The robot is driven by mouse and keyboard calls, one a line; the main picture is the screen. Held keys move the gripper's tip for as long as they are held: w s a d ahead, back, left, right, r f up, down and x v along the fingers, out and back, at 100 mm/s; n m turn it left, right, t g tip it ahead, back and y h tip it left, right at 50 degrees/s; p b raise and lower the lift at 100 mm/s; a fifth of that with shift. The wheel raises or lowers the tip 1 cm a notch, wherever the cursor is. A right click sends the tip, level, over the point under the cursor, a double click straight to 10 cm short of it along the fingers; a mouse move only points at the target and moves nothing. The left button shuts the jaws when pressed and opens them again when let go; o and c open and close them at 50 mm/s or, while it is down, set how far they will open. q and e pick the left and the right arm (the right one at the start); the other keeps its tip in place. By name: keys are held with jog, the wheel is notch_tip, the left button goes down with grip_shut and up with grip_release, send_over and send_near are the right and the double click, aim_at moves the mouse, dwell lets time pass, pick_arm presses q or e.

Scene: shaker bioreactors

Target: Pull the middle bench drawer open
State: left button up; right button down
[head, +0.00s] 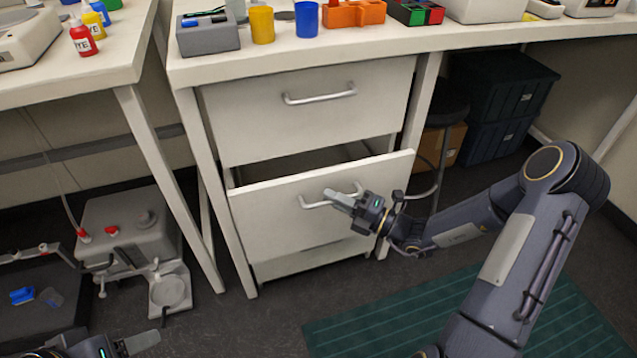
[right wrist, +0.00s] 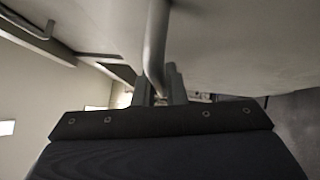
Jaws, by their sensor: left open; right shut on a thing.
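The middle bench drawer (head: 290,215) stands partly pulled out, and a dark gap shows above its front. Its bar handle (head: 315,204) is gripped by my right gripper (head: 344,199), which is shut on it. In the right wrist view the handle (right wrist: 157,45) runs between the two fingers (right wrist: 158,88). The top drawer (head: 310,110) above is shut. My left gripper (head: 135,345) is at the bottom left edge of the head view, open and away from the drawer; part of it is cut off.
The bench top holds a grey block (head: 208,35), a yellow cup (head: 262,25), a blue cup (head: 306,20) and an orange rack (head: 353,13). A grey machine (head: 125,230) stands on the floor at left. A green mat (head: 400,320) lies before the bench. Dark crates (head: 500,100) stand at right.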

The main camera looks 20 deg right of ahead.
pick_arm(q)
notch_tip(320, 180, up, 7)
jog(key=p, duration=0.5)
jog(key=shift+s+a+f, duration=0.2)
jog(key=shift+s, duration=0.05)
pick_arm(e)
jog(key=s, duration=2.1)
jog(key=shift+s+d, duration=0.15)
jog(key=shift+d, duration=0.25)
jog(key=c, duration=1.5)
grip_release()
pick_arm(q)
jog(key=shift+r+p, duration=0.7)
jog(key=shift+p, duration=0.1)
pick_arm(e)
jog(key=v, duration=0.7)
jog(key=shift+s+d, duration=0.25)
jog(key=shift+d, duration=0.05)
